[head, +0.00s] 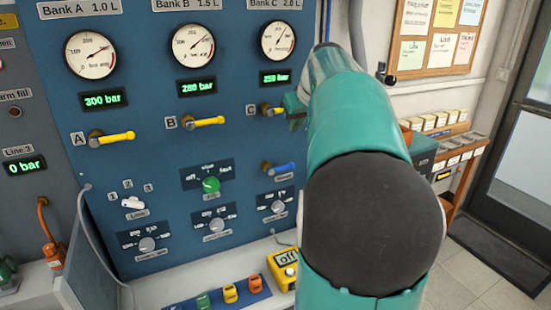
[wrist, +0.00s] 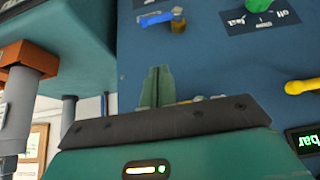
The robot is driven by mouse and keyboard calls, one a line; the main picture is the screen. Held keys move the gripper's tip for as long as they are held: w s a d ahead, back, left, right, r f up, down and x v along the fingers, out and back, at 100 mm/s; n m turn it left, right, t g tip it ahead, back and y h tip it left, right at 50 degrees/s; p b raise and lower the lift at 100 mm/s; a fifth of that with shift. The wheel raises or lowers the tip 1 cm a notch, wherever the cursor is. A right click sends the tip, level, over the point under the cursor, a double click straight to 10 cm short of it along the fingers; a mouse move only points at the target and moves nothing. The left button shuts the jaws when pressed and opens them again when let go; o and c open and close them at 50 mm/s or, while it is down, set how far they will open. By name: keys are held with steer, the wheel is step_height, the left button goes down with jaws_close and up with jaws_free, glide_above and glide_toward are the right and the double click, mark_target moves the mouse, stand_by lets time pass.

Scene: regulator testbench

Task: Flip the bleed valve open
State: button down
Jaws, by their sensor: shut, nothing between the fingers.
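A blue-handled lever valve (head: 280,169), which looks to be the bleed valve, sits on the blue panel below the valve marked C; its small label is unreadable. Its handle points right from a brass stem, roughly level. The wrist view, turned upside down, shows the blue lever (wrist: 156,18) at the top. My gripper (head: 292,104) is in front of the panel by the yellow valve C (head: 267,111), above the blue lever and apart from it. In the wrist view my gripper's fingers (wrist: 157,86) are together and empty. The gripper partly covers valve C's handle.
A yellow meter (head: 284,268) stands on the bench. My arm hides the panel's right side.

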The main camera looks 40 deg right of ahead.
steer(key=shift+d, duration=0.15)
steer(key=shift+w+d+f, duration=0.1)
steer(key=shift+f, duration=0.05)
glide_above(282, 168)
steer(key=d, duration=0.2)
steer(key=f, duration=0.8)
steer(key=shift+a+f, duration=0.25)
steer(key=shift+s+a+f, duration=0.1)
steer(key=shift+s+f, duration=0.1)
steer(key=shift+f, duration=0.7)
steer(key=shift+s+a+f, duration=0.1)
steer(key=shift+s+f, duration=0.1)
steer(key=shift+f, duration=0.65)
steer(key=shift+d, duration=0.1)
